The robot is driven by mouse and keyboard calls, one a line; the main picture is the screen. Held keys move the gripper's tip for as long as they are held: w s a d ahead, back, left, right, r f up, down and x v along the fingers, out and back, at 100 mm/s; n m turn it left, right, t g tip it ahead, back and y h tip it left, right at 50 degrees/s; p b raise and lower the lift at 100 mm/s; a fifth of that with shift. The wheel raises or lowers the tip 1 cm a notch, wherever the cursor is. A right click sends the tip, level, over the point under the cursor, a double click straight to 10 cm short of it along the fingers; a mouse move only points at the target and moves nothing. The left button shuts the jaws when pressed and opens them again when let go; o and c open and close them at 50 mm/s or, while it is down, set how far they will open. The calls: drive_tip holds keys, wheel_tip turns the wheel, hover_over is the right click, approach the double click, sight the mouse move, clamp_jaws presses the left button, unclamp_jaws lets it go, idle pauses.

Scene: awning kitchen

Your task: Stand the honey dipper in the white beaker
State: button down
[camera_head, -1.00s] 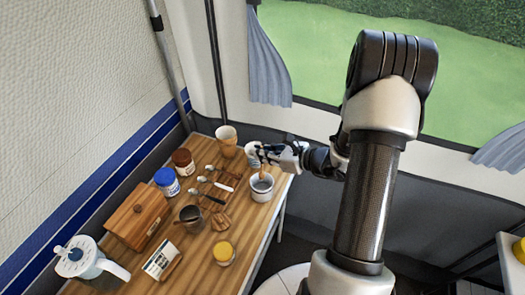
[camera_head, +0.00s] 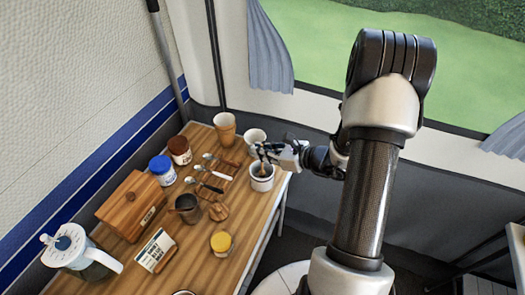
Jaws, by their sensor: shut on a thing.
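My gripper (camera_head: 265,153) is at the table's right end, shut on the honey dipper (camera_head: 262,169), of which only a small tan-brown part shows below the fingers. The dipper points down at the mouth of a white beaker (camera_head: 261,184). Its lower end appears at or inside the rim; I cannot tell whether it touches the bottom. The beaker stands upright near the table's right edge. My fingers are just above its far rim and hide the dipper's upper part.
A second pale cup (camera_head: 255,135) stands just behind my gripper, and a tan cup (camera_head: 225,130) to its left. Spoons (camera_head: 208,186), a dark mug (camera_head: 187,208), a yellow-lidded jar (camera_head: 221,244) and a wooden box (camera_head: 131,205) stand or lie further left.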

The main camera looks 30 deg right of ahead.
drive_tip(key=c, duration=1.7)
unclamp_jaws()
drive_tip(key=v, duration=1.2)
